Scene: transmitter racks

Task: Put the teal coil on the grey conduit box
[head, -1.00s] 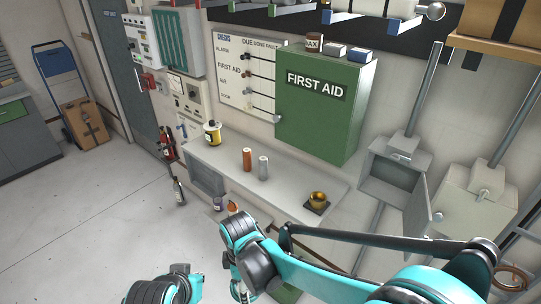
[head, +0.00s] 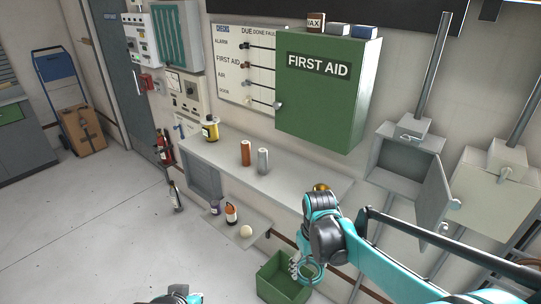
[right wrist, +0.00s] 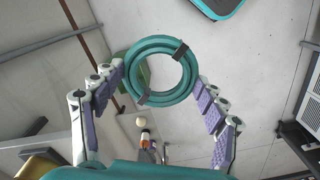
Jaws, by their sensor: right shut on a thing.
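The teal coil (right wrist: 168,99) is a ring with dark bands, held upright between the fingers of my right gripper (right wrist: 160,77) in the right wrist view. In the head view the coil (head: 323,272) hangs beside the gripper (head: 297,265), in front of the green bin and below the bench. The grey conduit box (head: 402,156) is on the wall at the right, with its door swung open and a smaller box on its top. A paler, closed box (head: 483,190) is to its right. My left gripper is outside the view; only a bit of my left arm shows at the bottom.
The bench (head: 285,185) carries a yellow can, an orange and a grey cylinder, and a brass item partly hidden by my arm. A low shelf (head: 262,222) holds bottles and a pale ball. A green bin (head: 272,284) stands below. The green first aid cabinet (head: 325,100) is above.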

